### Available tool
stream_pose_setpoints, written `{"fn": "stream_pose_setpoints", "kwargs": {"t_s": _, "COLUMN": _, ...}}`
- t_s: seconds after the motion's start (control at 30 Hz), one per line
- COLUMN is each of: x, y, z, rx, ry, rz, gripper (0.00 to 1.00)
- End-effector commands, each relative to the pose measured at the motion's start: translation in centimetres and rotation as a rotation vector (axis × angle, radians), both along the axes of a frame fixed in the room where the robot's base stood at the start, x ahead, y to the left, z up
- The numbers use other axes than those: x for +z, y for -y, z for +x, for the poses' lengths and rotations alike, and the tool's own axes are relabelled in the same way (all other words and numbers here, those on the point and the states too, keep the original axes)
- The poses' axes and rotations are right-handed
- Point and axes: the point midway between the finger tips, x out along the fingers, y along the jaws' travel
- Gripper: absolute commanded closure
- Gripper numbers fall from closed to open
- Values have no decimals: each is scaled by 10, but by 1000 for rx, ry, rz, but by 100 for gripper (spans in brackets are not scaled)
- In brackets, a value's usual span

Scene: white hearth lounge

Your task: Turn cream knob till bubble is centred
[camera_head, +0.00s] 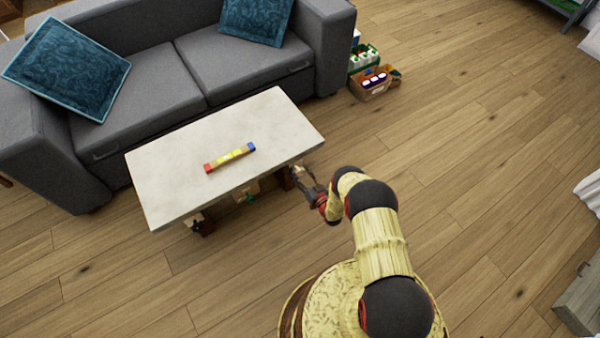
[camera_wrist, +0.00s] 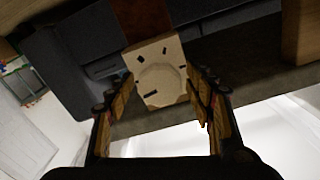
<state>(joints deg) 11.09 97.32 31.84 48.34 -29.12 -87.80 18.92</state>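A spirit level (camera_head: 230,157) with red and blue ends and a yellow middle lies on the pale tabletop (camera_head: 175,165). Its bubble is too small to make out. My gripper (camera_head: 306,180) is low beside the table's right end. In the wrist view my gripper (camera_wrist: 162,92) is open, its fingers apart on either side of a cream knob-like block (camera_wrist: 158,76) with a rounded face and dark marks. A brown post (camera_wrist: 143,18) rises behind the block. I cannot tell whether the fingers touch it. Another cream part (camera_head: 197,218) shows under the table's front left corner.
A grey sofa (camera_head: 150,70) with blue cushions stands close behind the table. A box of bottles (camera_head: 372,84) sits on the floor beside the sofa. The wooden floor (camera_head: 475,150) to the right is clear.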

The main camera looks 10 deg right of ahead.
Motion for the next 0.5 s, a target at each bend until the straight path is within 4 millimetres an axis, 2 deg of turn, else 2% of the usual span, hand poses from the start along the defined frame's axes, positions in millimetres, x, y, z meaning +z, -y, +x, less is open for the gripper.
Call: {"fn": "stream_pose_setpoints", "kwargs": {"t_s": 0.5, "x": 0, "y": 0, "z": 0, "rx": 0, "ry": 0, "rz": 0, "gripper": 78}}
